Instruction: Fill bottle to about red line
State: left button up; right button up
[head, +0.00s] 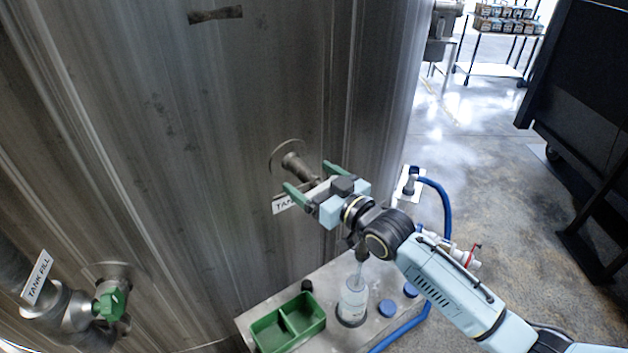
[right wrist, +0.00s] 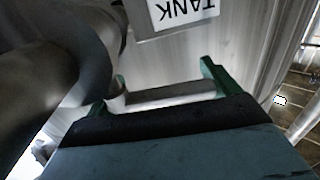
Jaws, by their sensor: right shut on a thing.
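A clear bottle (head: 353,297) stands upright on the metal platform beside the tank, below a downward spout (head: 361,250). A pale streak shows between the spout and the bottle's mouth. The bottle looks pale bluish inside; its liquid level and a red line are too small to make out. My right gripper (head: 313,182) is at the tank's outlet pipe (head: 294,163), above and left of the bottle, its green fingers spread around a valve handle. In the right wrist view the grey valve handle (right wrist: 170,94) spans between the fingers. My left gripper is out of view.
A green divided tray (head: 290,325) sits left of the bottle, and blue caps (head: 388,308) lie to its right. A blue hose (head: 446,210) runs along the platform's right side. A second valve with a green handle (head: 108,300) is at the far left. Open floor lies right.

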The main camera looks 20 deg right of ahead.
jog(key=o, duration=1.2)
jog(key=shift+c, duration=0.2)
jog(key=v, duration=1.3)
jog(key=shift+s+b, duration=0.2)
jog(key=shift+b, duration=0.25)
jog(key=shift+d, duration=0.15)
